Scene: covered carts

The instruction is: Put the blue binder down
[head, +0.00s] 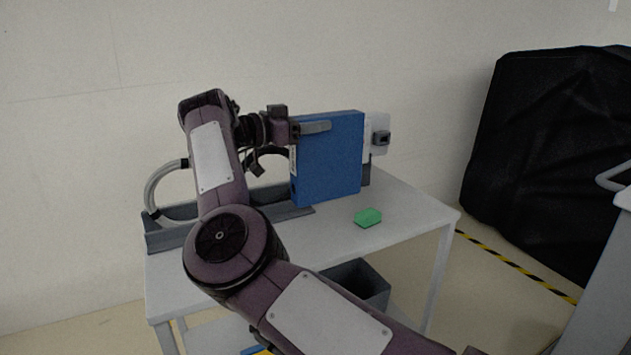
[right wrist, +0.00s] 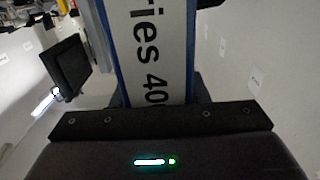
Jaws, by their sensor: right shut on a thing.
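The blue binder (head: 332,160) is upright at the table's back, its broad blue side facing me in the head view. My right gripper (head: 315,128) is shut on it near its upper left edge. The binder's white spine with the lettering "ries 40" (right wrist: 153,50) fills the middle of the right wrist view. The binder's lower edge is close to the white table (head: 400,217); I cannot tell whether it touches. My left gripper is not in view.
A green sponge-like block (head: 368,217) lies right of the binder. A grey tray or rack (head: 172,236) lies behind my arm. A dark bin (head: 362,280) sits below the tabletop. A black covered cart (head: 545,150) stands at right. The table's front right is clear.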

